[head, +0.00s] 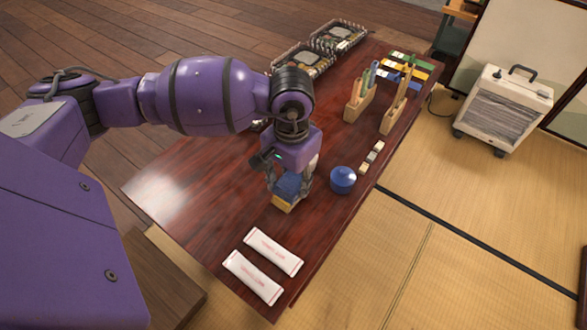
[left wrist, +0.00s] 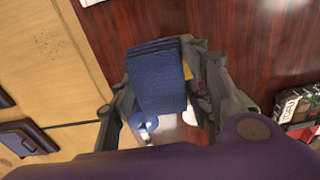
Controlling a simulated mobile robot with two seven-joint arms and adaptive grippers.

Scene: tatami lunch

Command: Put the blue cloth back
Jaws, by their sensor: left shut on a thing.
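The folded blue cloth (left wrist: 158,75) is between the fingers of my left gripper (left wrist: 165,95) in the left wrist view. In the head view my left gripper (head: 289,190) points down over the table, shut on the blue cloth (head: 287,184). A yellow-tan block-like thing (head: 283,204) shows just under the cloth; I cannot tell whether they touch. Several folded cloths in yellow, blue, green and white (head: 409,73) lie at the table's far right end. My right gripper is not in view.
A round blue pot (head: 342,180) stands close right of my left gripper. Two white packets (head: 263,265) lie at the near end of the dark red table (head: 225,215). Wooden holders with upright utensils (head: 359,100) and wire baskets (head: 300,62) stand farther back.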

